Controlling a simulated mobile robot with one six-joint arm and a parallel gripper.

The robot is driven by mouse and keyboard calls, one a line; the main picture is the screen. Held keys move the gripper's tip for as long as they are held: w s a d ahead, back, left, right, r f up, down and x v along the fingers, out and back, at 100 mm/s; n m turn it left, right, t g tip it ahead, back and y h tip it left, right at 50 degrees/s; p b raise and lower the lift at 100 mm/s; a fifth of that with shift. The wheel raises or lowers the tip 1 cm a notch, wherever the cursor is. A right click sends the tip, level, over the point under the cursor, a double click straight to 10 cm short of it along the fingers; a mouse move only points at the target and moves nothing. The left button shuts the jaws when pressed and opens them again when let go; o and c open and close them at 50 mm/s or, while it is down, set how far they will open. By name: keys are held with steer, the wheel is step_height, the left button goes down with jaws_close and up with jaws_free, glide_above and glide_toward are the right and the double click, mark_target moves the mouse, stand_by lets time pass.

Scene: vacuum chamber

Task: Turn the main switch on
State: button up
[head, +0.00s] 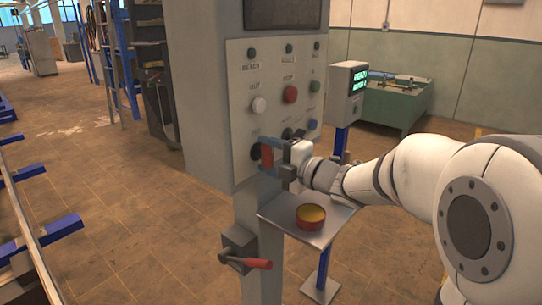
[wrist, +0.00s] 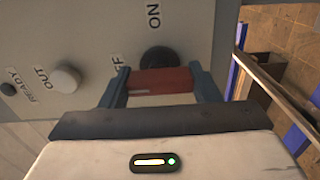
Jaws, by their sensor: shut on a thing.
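The main switch is a red handle (head: 266,156) on a black round base, low on the left of the grey control panel. In the wrist view the red handle (wrist: 160,82) lies between the two blue-grey fingers, in front of the black base (wrist: 158,58). The label "ON" and a partly hidden label ending in "FF" are beside it. My gripper (head: 267,154) is shut on the red handle, with a finger at each end. My gripper hides part of the switch and the lower panel in the head view.
The panel (head: 242,85) also carries a white knob (head: 259,104), a red button (head: 290,94) and several dark buttons. Below are a shelf (head: 283,216) with a red-and-yellow round container (head: 310,216) and a red-handled lever (head: 250,262). A lit display (head: 358,82) stands behind.

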steer(key=m+p, duration=0.2)
steer(key=m, duration=0.2)
steer(key=shift+r, duration=0.15)
steer(key=m+p, duration=0.2)
steer(key=m, duration=0.2)
steer(key=m+p, duration=0.3)
steer(key=m, duration=0.2)
steer(key=shift+r, duration=0.1)
steer(key=m+p, duration=0.3)
steer(key=m, duration=0.1)
steer(key=shift+m, duration=0.3)
steer(key=shift+a, duration=0.1)
steer(key=o, duration=1)
steer(key=shift+f, duration=0.25)
steer(key=shift+v, duration=3.85)
